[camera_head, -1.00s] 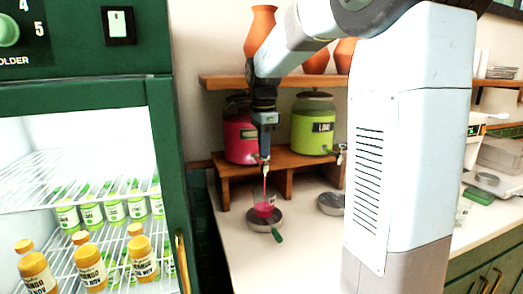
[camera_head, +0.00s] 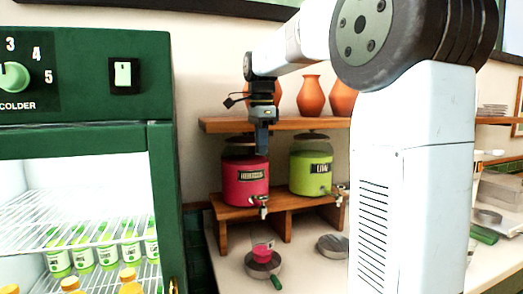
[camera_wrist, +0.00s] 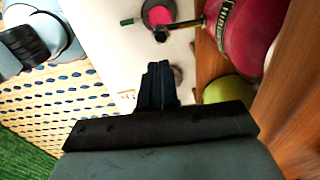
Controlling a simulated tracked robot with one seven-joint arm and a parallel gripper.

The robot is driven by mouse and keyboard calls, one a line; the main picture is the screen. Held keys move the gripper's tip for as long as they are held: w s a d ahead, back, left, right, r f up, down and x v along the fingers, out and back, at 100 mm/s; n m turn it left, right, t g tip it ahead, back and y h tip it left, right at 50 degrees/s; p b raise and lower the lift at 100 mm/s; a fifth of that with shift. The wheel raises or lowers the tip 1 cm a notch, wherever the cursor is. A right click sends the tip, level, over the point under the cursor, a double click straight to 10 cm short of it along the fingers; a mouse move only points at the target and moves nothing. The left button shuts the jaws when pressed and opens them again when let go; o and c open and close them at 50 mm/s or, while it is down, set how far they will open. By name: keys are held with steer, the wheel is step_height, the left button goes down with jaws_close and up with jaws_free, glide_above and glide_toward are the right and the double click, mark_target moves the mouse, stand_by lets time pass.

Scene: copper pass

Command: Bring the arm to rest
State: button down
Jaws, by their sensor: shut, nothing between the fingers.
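My arm reaches left from my white column in the head view, with my gripper (camera_head: 262,151) pointing down in front of the red dispenser (camera_head: 245,183). In the wrist view my gripper (camera_wrist: 158,68) has its fingers together, with nothing between them. The gripper hangs above the dispenser's tap (camera_head: 263,203), apart from it.
A green dispenser labelled LIME (camera_head: 311,171) stands beside the red one on a wooden stand (camera_head: 285,204). A wooden shelf (camera_head: 225,125) with orange vases (camera_head: 311,95) is behind my arm. A green fridge (camera_head: 160,190) holding bottles is at the left. Another round plate (camera_head: 332,246) lies on the counter.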

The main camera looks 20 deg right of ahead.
stand_by(0.3)
steer(key=s+f+n+t, duration=0.1)
steer(key=s+f+n, duration=0.4)
steer(key=s, duration=0.3)
steer(key=s+a+f+n+t, duration=0.1)
steer(key=s+f+n+t, duration=0.1)
steer(key=s+f+n, duration=0.2)
steer(key=s+f+n+t, duration=0.2)
steer(key=s+f+n, duration=0.3)
steer(key=s+n, duration=0.4)
steer(key=s, duration=0.4)
steer(key=shift+s+a+f, duration=0.2)
steer(key=shift+s+f, duration=0.1)
